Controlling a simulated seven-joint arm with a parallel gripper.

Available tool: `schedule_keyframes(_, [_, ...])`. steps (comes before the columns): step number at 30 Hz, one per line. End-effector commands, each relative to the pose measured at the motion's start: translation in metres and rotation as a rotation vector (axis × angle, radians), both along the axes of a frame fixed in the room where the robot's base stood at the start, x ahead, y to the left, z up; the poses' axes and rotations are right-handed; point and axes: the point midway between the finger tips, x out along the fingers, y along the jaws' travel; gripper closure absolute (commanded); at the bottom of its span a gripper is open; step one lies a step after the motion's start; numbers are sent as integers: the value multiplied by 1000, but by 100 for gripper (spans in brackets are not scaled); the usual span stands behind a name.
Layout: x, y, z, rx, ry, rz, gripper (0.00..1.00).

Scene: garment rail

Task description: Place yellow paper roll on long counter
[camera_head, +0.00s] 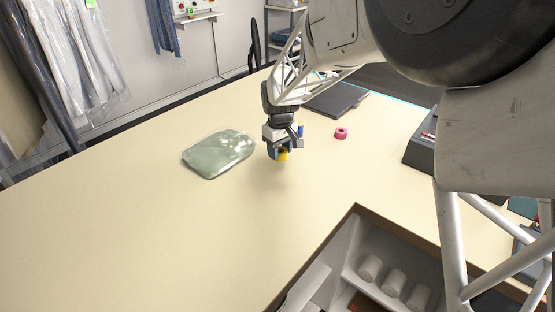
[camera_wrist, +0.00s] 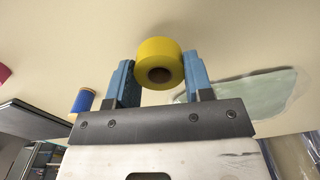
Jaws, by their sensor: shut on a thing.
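The yellow paper roll (camera_wrist: 158,60) is between the two blue fingers of my gripper (camera_wrist: 158,78) in the wrist view, with its dark core hole facing the camera. In the head view the yellow roll (camera_head: 282,155) shows just under my gripper (camera_head: 278,152), partly hidden by the fingers. My gripper is shut on it. The long counter (camera_head: 150,240) is the wide cream surface below. I cannot tell whether the roll touches the counter or hangs a little above it.
A pale green plastic-wrapped bundle (camera_head: 220,153) lies left of my gripper. A blue spool (camera_wrist: 83,101) and a pink ring (camera_head: 341,133) are to the right. A dark flat folder (camera_head: 337,100) lies behind. White rolls (camera_head: 393,281) sit in shelves below the counter's cut-out. The counter's front left is clear.

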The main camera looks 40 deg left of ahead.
Motion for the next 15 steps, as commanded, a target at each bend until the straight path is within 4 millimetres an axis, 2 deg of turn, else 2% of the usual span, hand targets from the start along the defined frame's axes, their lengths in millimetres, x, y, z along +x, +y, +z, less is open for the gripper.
schedule_keyframes(8, [0, 0, -2, 0, 0, 0, 75])
schedule_keyframes(15, [0, 0, -24, -1, 1, 0, 75])
